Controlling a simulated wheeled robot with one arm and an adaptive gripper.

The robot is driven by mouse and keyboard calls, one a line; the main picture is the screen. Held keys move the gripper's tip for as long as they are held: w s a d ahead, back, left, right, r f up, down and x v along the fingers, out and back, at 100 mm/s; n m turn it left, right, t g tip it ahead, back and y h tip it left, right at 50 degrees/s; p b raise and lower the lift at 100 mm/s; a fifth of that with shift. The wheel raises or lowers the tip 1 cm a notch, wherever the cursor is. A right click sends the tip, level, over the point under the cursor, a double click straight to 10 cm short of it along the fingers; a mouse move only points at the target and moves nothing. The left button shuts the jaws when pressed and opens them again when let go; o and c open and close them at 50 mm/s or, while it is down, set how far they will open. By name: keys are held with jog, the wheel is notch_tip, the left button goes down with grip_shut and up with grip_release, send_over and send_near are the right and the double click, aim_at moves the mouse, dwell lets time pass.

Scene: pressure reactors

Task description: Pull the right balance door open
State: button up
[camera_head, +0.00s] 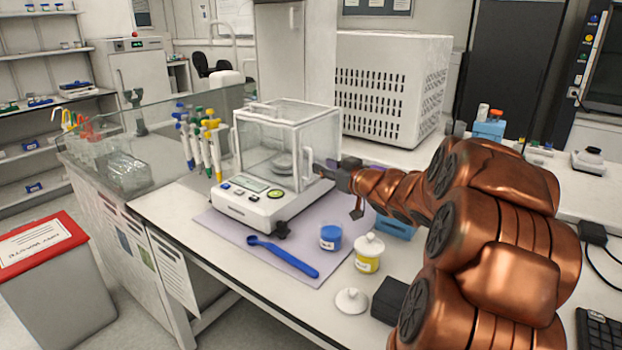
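The balance (254,204) is a white unit with a display and a glass draft shield, standing on a lilac mat (230,230). Its right door (322,140) is the glass side panel facing my arm, with a white upright handle (306,166) near its front edge. The door looks closed. My gripper (322,171) is at the right side of the balance, its dark tip close to the handle. I cannot tell whether it touches the handle. The fingers are small and partly hidden by my copper arm, so their opening is unclear.
A loose white lid (351,300) lies nearby. Pipettes (212,145) stand left of the balance. A vented white box (390,88) is behind.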

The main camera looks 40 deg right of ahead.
aim_at(311, 178)
jog(key=shift+w+a+f+n+t+y+b, duration=0.15)
jog(key=shift+w+y, duration=0.3)
jog(key=shift+w, duration=0.55)
jog(key=shift+w+a+f+n+t+y+b, duration=0.1)
jog(key=shift+w+f+n+t+y, duration=0.25)
jog(key=shift+w, duration=0.65)
jog(key=shift+w+a+f+y+b, duration=0.15)
jog(key=shift+w+y, duration=0.35)
jog(key=shift+w, duration=0.5)
jog(key=shift+c, duration=0.2)
grip_shut()
